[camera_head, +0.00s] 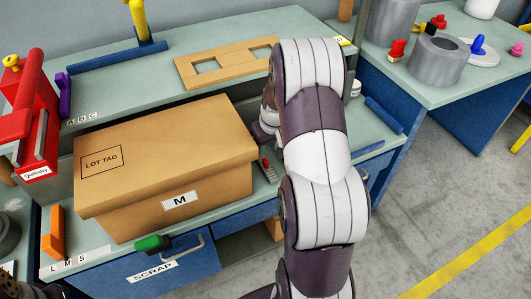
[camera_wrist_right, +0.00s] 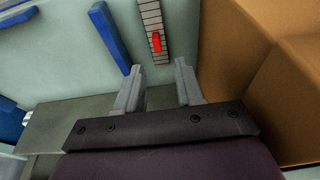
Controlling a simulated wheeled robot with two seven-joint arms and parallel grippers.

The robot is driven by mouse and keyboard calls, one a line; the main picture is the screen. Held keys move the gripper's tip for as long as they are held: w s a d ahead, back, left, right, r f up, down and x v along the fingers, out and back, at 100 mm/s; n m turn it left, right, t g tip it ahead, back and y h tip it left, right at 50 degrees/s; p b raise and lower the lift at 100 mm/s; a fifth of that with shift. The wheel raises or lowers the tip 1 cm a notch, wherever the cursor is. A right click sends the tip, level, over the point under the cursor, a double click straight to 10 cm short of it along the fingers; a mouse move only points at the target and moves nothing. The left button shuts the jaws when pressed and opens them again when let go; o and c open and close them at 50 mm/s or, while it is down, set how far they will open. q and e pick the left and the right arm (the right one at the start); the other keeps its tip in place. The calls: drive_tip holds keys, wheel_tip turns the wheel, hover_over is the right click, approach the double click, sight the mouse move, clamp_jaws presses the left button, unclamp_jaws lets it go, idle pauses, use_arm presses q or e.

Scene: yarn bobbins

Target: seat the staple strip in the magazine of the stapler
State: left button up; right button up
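A red stapler-like tool (camera_head: 38,95) stands at the far left in the head view, with a grey channel along its lower part and a white label at its front end. A grey segmented strip with a red piece on it (camera_wrist_right: 151,20) lies on the bench in the right wrist view; it also shows in the head view (camera_head: 268,170), beside the cardboard box. I cannot tell for sure that it is the staple strip. My right gripper (camera_wrist_right: 158,67) is open and empty, with the strip ahead between its fingertips. My arm hides its fingers in the head view.
A closed cardboard box (camera_head: 165,150) stands close to my right gripper. Blue bars (camera_wrist_right: 109,36) lie on its other side. A wooden frame (camera_head: 225,62) lies on the raised shelf behind. A green block (camera_head: 152,243) sits at the bench front above a scrap drawer.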

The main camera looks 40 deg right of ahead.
sight(266, 160)
drive_tip(key=o, duration=0.4)
drive_tip(key=p+v, duration=0.1)
drive_tip(key=v, duration=0.3)
drive_tip(key=shift+r, duration=0.2)
drive_tip(key=d+r+n+g+y+p, duration=0.2)
drive_tip(key=d+n+p, duration=0.2)
drive_tip(key=p, duration=1)
drive_tip(key=w+f+n, duration=0.1)
drive_tip(key=f+n, duration=0.3)
drive_tip(key=a+f+n+y+p, duration=0.1)
drive_tip(key=f+n, duration=0.2)
drive_tip(key=f, duration=0.2)
drive_tip(key=w+a+f+n+p, duration=0.1)
drive_tip(key=f+n, duration=0.3)
drive_tip(key=shift+w+a+f+n+t+y, duration=0.25)
drive_tip(key=shift+w+f+n+t+y, duration=0.05)
drive_tip(key=shift+w+f, duration=0.2)
drive_tip(key=shift+f, duration=0.15)
